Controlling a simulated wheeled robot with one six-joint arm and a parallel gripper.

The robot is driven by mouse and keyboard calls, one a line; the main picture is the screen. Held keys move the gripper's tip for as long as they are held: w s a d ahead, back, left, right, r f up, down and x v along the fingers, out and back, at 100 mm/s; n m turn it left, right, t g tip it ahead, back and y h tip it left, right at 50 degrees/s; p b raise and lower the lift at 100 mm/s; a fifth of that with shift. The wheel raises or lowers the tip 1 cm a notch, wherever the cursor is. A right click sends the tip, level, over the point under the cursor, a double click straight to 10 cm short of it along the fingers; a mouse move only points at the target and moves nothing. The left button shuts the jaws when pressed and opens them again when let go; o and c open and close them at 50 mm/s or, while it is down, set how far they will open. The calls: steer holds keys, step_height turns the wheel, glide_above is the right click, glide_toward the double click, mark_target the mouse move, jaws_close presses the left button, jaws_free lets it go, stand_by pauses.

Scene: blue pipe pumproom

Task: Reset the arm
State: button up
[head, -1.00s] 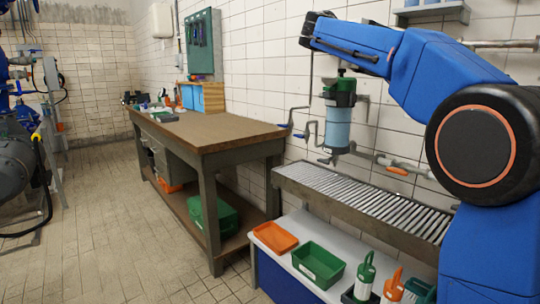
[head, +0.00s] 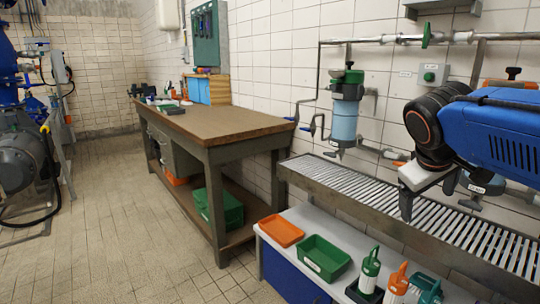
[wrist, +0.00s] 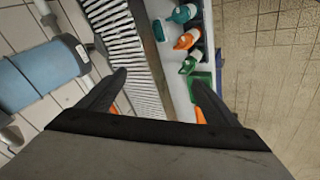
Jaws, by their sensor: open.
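My gripper (head: 430,195) is at the right of the head view, above the slatted metal grate (head: 350,191). Its dark fingers point down and hold nothing. In the wrist view my gripper (wrist: 160,92) shows its two fingers spread wide apart. Between and beyond them are the grate (wrist: 118,35) and the edge of the white bench. My blue arm comes in from the right edge of the head view.
A blue filter housing (head: 345,115) hangs on the wall pipes behind the grate. The white bench (head: 345,237) carries an orange tray (head: 281,231), a green tray (head: 323,257) and green, orange and teal bottles. A brown workbench (head: 205,122) stands left.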

steer(key=s+a+f+m+y, duration=0.1)
steer(key=s+a+f+y, duration=0.1)
steer(key=s+f, duration=0.5)
steer(key=s+a+f+m+y, duration=0.2)
steer(key=s+a+f, duration=0.3)
steer(key=s+f, duration=0.3)
step_height(320, 180, down, 3)
steer(key=shift+r, duration=0.1)
